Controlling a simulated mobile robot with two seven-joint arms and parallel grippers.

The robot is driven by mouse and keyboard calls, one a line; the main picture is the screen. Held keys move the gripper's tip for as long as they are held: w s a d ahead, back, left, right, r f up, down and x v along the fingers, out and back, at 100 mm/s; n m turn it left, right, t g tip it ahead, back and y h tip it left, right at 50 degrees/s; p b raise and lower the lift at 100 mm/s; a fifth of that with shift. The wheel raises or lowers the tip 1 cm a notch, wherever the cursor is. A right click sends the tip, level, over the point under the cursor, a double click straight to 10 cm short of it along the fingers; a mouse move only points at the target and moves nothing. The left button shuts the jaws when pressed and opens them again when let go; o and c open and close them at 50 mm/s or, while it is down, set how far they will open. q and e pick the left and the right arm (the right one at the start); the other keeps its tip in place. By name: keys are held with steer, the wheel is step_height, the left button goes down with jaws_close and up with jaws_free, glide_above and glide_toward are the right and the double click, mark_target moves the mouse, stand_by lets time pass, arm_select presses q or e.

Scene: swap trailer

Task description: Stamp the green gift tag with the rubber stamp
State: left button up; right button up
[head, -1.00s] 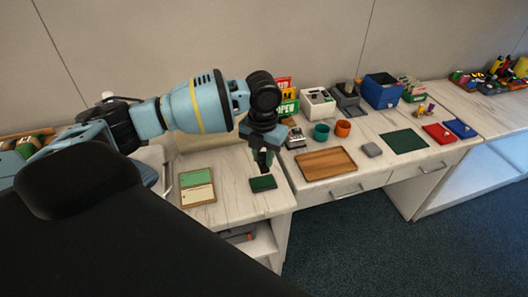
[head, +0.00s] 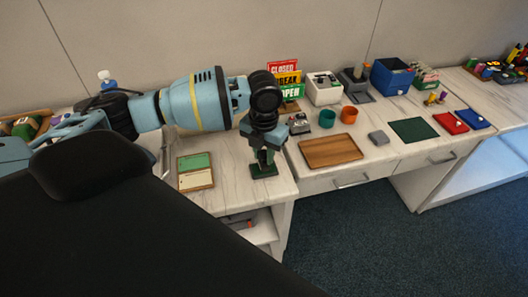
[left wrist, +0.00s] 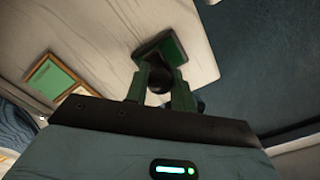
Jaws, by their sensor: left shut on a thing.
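My left gripper (head: 264,158) is shut on the rubber stamp, whose round black knob (left wrist: 158,82) shows between the fingers in the left wrist view. The stamp's lower part is mostly hidden. A dark green pad (head: 263,171) lies on the white desk directly below; it also shows beyond the knob in the wrist view (left wrist: 172,50). The stamp is at or just over this pad; I cannot tell if they touch. The green gift tag (head: 194,161) lies to the left in a wood-edged holder, with a cream panel (head: 196,180) beside it. My right gripper is out of view.
A wooden tray (head: 330,152), orange cup (head: 349,115), teal cup (head: 327,118) and grey block (head: 378,137) stand on the desk to the right. Colored signs (head: 287,80) stand behind. Bare desktop lies between the tag holder and the pad.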

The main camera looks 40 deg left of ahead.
arm_select(q)
steer(key=shift+f, duration=0.15)
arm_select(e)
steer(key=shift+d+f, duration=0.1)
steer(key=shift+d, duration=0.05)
arm_select(q)
steer(key=shift+f, duration=0.45)
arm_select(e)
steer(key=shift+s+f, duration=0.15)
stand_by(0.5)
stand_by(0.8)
arm_select(q)
steer(key=shift+s+f, duration=0.1)
steer(key=shift+f, duration=0.1)
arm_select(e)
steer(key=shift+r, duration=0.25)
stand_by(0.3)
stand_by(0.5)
